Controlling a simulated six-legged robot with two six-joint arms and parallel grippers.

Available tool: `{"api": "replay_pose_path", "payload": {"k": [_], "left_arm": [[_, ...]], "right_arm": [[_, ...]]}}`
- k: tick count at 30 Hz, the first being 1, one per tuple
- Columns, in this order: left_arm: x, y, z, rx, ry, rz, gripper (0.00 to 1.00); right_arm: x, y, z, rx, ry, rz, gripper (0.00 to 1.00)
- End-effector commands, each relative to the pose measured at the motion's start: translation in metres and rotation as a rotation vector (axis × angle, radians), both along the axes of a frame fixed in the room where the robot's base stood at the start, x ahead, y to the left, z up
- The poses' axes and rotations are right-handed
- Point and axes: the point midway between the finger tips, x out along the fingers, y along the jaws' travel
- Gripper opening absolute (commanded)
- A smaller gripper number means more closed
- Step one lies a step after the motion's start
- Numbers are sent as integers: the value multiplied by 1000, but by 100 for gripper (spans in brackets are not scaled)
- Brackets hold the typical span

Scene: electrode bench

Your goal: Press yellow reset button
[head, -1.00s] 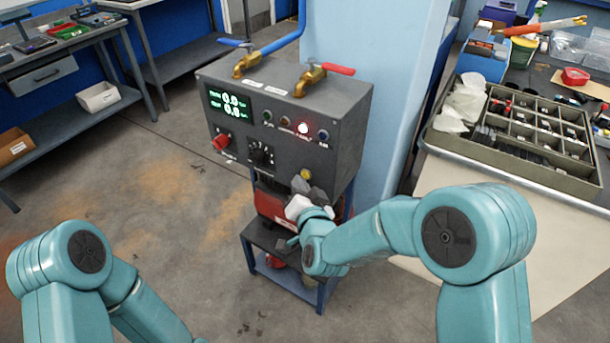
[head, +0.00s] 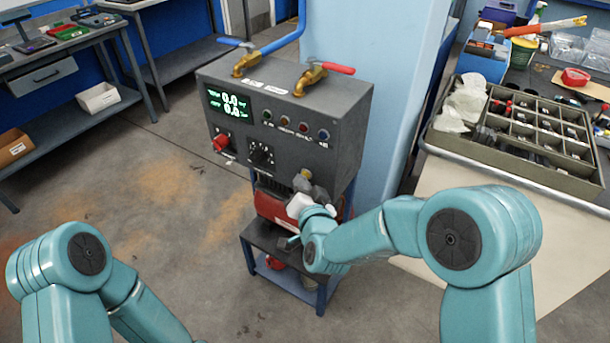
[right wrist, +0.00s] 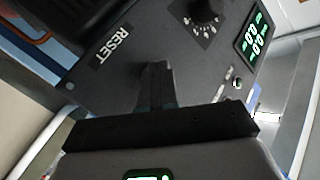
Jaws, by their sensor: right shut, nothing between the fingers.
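The yellow reset button (head: 306,173) is on the lower right of the dark control box's front (head: 232,155). In the head view only a bit of it shows above my right gripper (head: 304,184), which is shut and empty with its tips at the button. In the right wrist view the shut fingers (right wrist: 157,75) reach the panel beside the white RESET label (right wrist: 112,45), and they hide the button. Whether the button is pushed in cannot be seen. My left arm shows at the lower left, but its gripper is out of view.
The panel also has a red knob (head: 221,142), a black dial (head: 261,155), a green display (head: 229,104) and a row of small lamps, none brightly lit. Brass valves (head: 309,78) stand on top. A parts tray (head: 510,165) lies on the right bench.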

Motion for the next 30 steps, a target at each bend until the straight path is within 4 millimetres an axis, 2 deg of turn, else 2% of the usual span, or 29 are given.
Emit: {"api": "replay_pose_path", "payload": {"k": [8, 19, 30], "left_arm": [[0, 0, -8, 0, 0, 0, 43], [0, 0, -9, 0, 0, 0, 43], [0, 0, -20, 0, 0, 0, 43]], "right_arm": [[-11, 8, -1, 0, -1, 1, 0], [-14, 10, -1, 0, -1, 1, 0], [-43, 32, -1, 0, -1, 3, 0]]}}
